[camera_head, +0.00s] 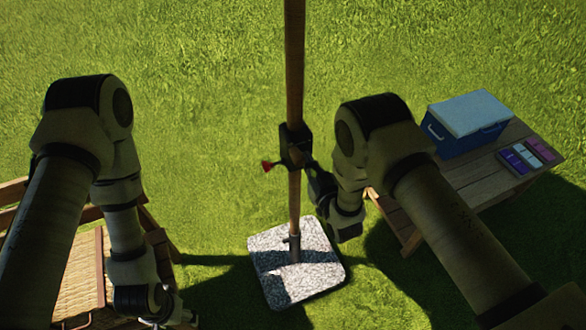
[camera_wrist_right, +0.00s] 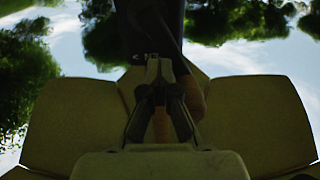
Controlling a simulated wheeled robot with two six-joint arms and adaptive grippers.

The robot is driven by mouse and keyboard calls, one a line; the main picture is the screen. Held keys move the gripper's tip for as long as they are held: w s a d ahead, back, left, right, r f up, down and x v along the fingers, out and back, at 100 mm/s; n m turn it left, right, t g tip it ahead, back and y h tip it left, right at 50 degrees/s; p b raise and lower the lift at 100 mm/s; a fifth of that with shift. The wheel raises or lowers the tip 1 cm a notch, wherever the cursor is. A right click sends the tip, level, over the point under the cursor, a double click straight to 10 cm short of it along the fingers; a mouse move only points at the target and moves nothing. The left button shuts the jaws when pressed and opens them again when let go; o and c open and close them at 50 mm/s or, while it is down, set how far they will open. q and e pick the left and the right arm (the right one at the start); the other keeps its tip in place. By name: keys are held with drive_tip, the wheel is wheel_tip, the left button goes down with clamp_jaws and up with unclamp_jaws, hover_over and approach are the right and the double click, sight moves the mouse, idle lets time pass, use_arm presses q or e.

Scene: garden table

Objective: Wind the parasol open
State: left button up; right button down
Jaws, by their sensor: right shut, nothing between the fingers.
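The parasol's wooden pole (camera_head: 294,70) stands upright in a speckled stone base (camera_head: 318,272). A black crank housing (camera_head: 294,140) sits on the pole, with a red knob (camera_head: 267,166) at its left. My right gripper (camera_head: 311,170) is close to the housing's right side; contact cannot be told. In the right wrist view its fingers (camera_wrist_right: 159,72) are shut and empty, below a dark part. Beige canopy panels (camera_wrist_right: 250,115) spread at both sides there; how far open they are cannot be told. My left gripper (camera_head: 160,318) is low at the left, its jaws unclear.
A wooden table (camera_head: 478,178) at right carries a blue cooler (camera_head: 470,122) with a pale lid and a tray of coloured packs (camera_head: 526,155). A wooden chair with a woven seat (camera_head: 82,280) is at lower left, partly behind my left arm. Grass behind the pole is clear.

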drive_tip(key=w+d+f+b, duration=0.3)
drive_tip(key=d+f+b, duration=0.6)
drive_tip(key=b, duration=0.2)
drive_tip(key=shift+f, duration=0.35)
